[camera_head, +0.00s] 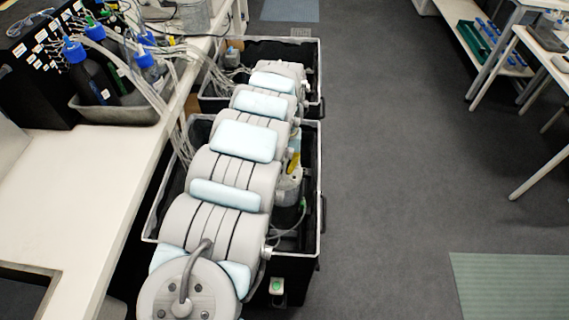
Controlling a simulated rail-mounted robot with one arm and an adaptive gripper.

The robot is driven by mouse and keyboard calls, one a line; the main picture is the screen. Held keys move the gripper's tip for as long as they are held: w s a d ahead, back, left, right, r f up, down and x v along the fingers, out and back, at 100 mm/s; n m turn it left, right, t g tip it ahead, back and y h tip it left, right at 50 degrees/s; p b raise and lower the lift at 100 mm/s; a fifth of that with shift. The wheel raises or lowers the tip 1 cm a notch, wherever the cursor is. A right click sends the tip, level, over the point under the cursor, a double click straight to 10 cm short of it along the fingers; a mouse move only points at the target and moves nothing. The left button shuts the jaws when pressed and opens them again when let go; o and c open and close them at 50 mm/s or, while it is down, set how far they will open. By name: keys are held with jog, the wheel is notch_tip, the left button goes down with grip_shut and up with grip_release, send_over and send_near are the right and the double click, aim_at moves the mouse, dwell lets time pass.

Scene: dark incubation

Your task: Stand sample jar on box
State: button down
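I cannot pick out a sample jar for certain. A pale container with a yellow patch (290,183) shows in part behind my arm, inside the near black bin; most of it is hidden. Which thing is the box is also unclear. The near black open bin (319,205) and the far black open bin (317,80) stand on the floor beside the white bench, both partly covered by my arm. My arm stretches from the bottom of the view up over both bins. My gripper cannot be made out.
The white bench (75,180) on the left carries a grey tray (125,113) of dark bottles with blue caps and tubing. Tubes run down into the bins. White tables with a green rack (475,38) stand at the upper right.

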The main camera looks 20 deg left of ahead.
jog(key=shift+f+b, duration=4.9)
jog(key=shift+f, duration=2.55)
jog(key=shift+r, duration=0.15)
jog(key=shift+w, duration=0.1)
jog(key=shift+w, duration=0.1)
jog(key=shift+f+b, duration=0.85)
jog(key=shift+f, duration=1.45)
jog(key=c, duration=1.2)
grip_release()
jog(key=shift+o, duration=0.2)
